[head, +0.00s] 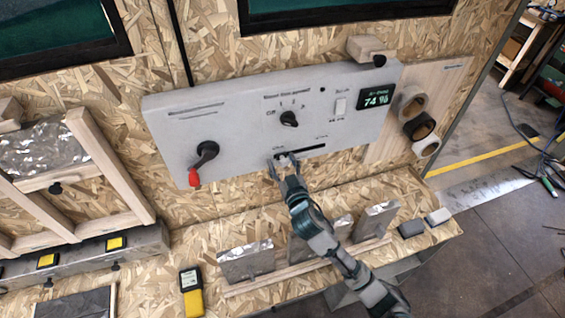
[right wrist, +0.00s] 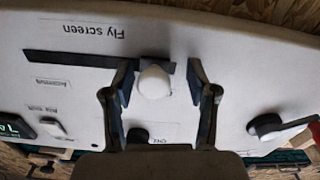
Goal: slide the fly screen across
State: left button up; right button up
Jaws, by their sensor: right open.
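The fly screen slider is a dark slot (head: 312,151) low on the grey panel (head: 225,105) in the head view. In the right wrist view the slot (right wrist: 70,58) shows upside down under the label "Fly screen", with a pale rounded knob (right wrist: 153,82) at one end. My right gripper (head: 284,163) is at the slot's left end in the head view. Its fingers are open, one on each side of the knob in the right wrist view, with gaps showing between fingers and knob. In the head view the gripper partly hides the knob. My left gripper is not in view.
A red-tipped rotary handle (head: 203,158) is left of the slot. A selector knob (head: 289,118), a rocker switch (head: 340,105) and a display reading 74 % (head: 376,96) are above it. A chipboard shelf below holds foil-wrapped blocks (head: 246,262) and a yellow meter (head: 191,292).

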jog(key=shift+d, duration=0.5)
grip_shut()
jog(key=w+d+p, duration=0.1)
jog(key=d, duration=0.2)
jog(key=w+d+p, duration=0.1)
jog(key=d, duration=0.3)
jog(key=w+d+p, duration=0.1)
jog(key=d, duration=0.3)
jog(key=shift+w+d+r, duration=0.2)
jog(key=shift+w+d, duration=0.05)
jog(key=shift+w, duration=0.05)
jog(key=shift+w+d, duration=0.2)
jog(key=shift+d, duration=0.15)
jog(key=shift+s+a, duration=0.15)
jog(key=shift+a, duration=0.2)
jog(key=shift+c, duration=2.1)
grip_release()
jog(key=shift+r, duration=0.1)
jog(key=o, duration=0.4)
jog(key=shift+w+d+f, duration=0.15)
jog(key=shift+w+f, duration=0.05)
jog(key=shift+d+f, duration=0.1)
jog(key=shift+d, duration=0.1)
jog(key=shift+s+d, duration=0.1)
jog(key=shift+s, duration=0.05)
send_near(321, 146)
jog(key=v, duration=0.5)
jog(key=shift+d+f, duration=0.1)
jog(key=shift+d, duration=0.15)
